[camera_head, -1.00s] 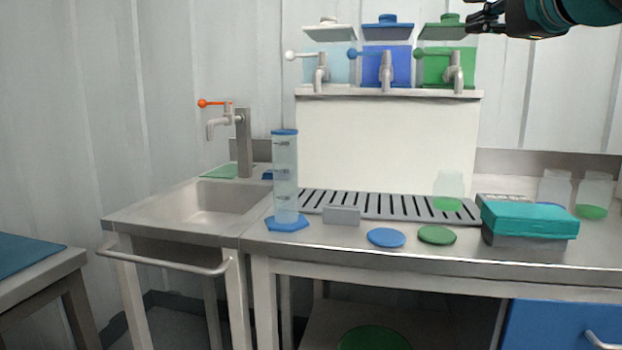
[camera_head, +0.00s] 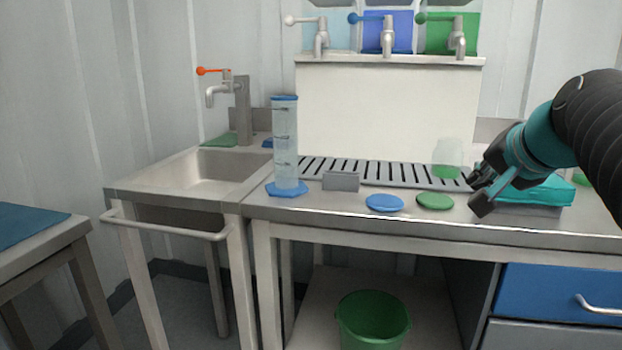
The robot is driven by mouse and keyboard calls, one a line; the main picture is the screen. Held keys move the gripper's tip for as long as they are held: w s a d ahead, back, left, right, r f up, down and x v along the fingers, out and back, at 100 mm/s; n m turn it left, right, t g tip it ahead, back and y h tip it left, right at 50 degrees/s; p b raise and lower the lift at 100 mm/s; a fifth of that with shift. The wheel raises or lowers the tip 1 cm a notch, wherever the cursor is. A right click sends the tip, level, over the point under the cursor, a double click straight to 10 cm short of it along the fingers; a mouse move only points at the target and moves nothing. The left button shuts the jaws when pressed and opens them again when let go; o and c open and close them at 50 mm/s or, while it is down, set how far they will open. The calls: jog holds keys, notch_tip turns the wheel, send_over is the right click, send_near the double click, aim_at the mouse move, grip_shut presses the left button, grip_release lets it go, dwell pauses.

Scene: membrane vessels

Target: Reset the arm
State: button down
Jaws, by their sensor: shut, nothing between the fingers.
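My gripper (camera_head: 476,190) is in the right part of the head view, at the end of my black and teal arm. It is shut and empty. It hangs over the bench near the front right, in front of part of the teal-lidded box (camera_head: 543,195). The fingertips point left and down, just right of the green disc (camera_head: 435,201). Much of the box and what stands behind it is hidden by my arm.
A clear jar with green at its base (camera_head: 447,158) stands close behind my gripper on the slotted drain (camera_head: 385,174). A blue disc (camera_head: 384,203) and a tall cylinder (camera_head: 285,145) stand further left. Three taps line the shelf above. A sink (camera_head: 215,172) is at left.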

jog(key=s+a+f+n+g, duration=0.1)
jog(key=s+a+f+n, duration=0.2)
jog(key=s+f, duration=0.2)
jog(key=s+a+f+n+g, duration=0.2)
jog(key=s+f, duration=0.4)
jog(key=f, duration=0.6)
jog(key=s+a+f+n+g, duration=0.2)
jog(key=s+a+f+n, duration=0.2)
jog(key=f, duration=0.5)
jog(key=shift+s+a, duration=0.95)
jog(key=shift+s, duration=0.2)
